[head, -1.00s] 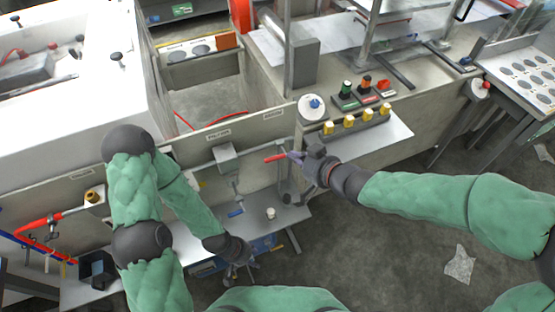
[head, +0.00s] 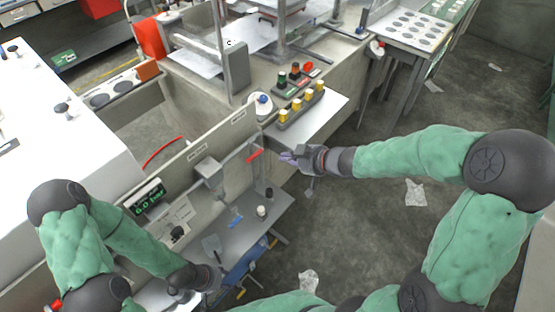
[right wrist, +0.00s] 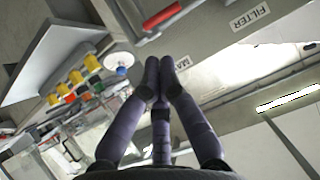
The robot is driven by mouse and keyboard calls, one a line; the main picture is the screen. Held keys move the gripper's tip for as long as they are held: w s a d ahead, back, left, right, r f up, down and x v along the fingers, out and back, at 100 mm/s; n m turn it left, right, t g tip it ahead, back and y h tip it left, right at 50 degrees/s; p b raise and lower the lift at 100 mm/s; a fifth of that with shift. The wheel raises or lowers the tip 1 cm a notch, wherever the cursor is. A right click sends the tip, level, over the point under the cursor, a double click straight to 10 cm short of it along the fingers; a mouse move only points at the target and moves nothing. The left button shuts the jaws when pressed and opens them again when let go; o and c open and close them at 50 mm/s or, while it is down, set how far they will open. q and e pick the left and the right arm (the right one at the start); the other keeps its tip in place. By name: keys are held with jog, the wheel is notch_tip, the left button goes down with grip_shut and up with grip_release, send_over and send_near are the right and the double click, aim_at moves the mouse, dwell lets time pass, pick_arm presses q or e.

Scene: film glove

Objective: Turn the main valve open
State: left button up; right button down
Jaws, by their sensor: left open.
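The red lever handle (head: 255,156) sits on the pipework beside the grey panel wall, below a label that I take to read MAIN. It also shows in the right wrist view (right wrist: 162,16), near the top edge. My right gripper (head: 286,158) is just right of the lever, with a small gap between them in the picture. In the right wrist view its dark purple fingers (right wrist: 160,66) come together at the tips with nothing between them. My left gripper (head: 185,293) is low at the left, open, over the bench; its fingers are hard to make out.
A white disc with a blue knob (head: 262,101) and a row of yellow knobs (head: 302,105) stand above the lever. A green display (head: 149,195) is on the left. A grey box (head: 208,172) sits on the pipe. Floor at the right is mostly clear.

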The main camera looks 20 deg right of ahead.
aim_at(256, 156)
jog(key=shift+b+x, duration=3.3)
jog(key=shift+x, duration=2.95)
jog(key=f+b, duration=0.1)
jog(key=b, duration=0.2)
jog(key=shift+a+n+h, duration=0.15)
jog(key=shift+n+h, duration=0.25)
jog(key=shift+r, duration=0.1)
